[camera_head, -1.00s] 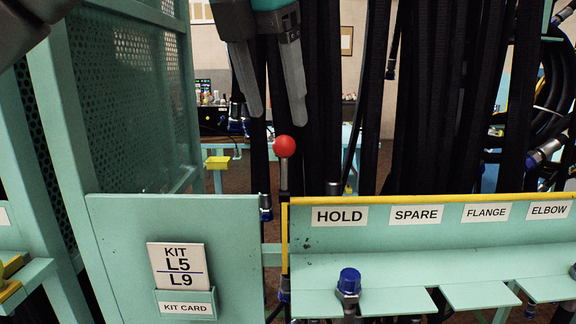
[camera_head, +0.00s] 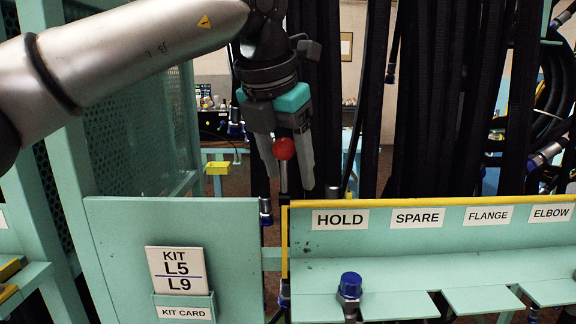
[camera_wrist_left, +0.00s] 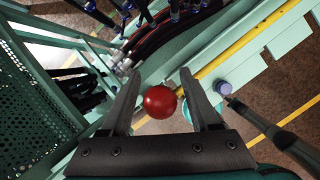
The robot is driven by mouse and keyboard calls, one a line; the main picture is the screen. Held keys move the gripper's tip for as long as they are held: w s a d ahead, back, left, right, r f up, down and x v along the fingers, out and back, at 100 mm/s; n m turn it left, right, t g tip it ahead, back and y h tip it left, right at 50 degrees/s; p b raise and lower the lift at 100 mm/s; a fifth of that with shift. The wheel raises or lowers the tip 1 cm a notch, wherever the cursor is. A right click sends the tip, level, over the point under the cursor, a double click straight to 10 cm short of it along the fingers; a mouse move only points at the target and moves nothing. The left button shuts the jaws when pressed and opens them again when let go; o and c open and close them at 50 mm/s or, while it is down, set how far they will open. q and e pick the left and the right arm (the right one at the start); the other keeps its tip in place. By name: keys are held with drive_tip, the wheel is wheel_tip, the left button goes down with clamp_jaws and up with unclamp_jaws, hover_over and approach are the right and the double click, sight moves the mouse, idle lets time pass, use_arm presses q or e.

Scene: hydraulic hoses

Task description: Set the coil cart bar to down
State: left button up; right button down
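A red ball knob (camera_head: 284,148) tops a thin upright metal lever (camera_head: 283,181) at the left end of the teal hose rack. I take this lever to be the coil cart bar; its lower part is partly hidden behind the panels. My left gripper (camera_head: 287,176) points down over the knob, with its fingers spread on either side of it. In the left wrist view the knob (camera_wrist_left: 159,102) lies between the open fingers (camera_wrist_left: 164,100), with a gap visible on both sides. My right gripper is in neither view.
A teal panel with a kit card (camera_head: 177,270) stands left of the lever. The rack shelf (camera_head: 400,262) with HOLD, SPARE, FLANGE and ELBOW labels is to its right, with a blue-capped fitting (camera_head: 350,284). Black hoses (camera_head: 440,100) hang close behind, and a mesh panel (camera_head: 130,120) stands left.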

use_arm(q)
clamp_jaws()
idle(1.2)
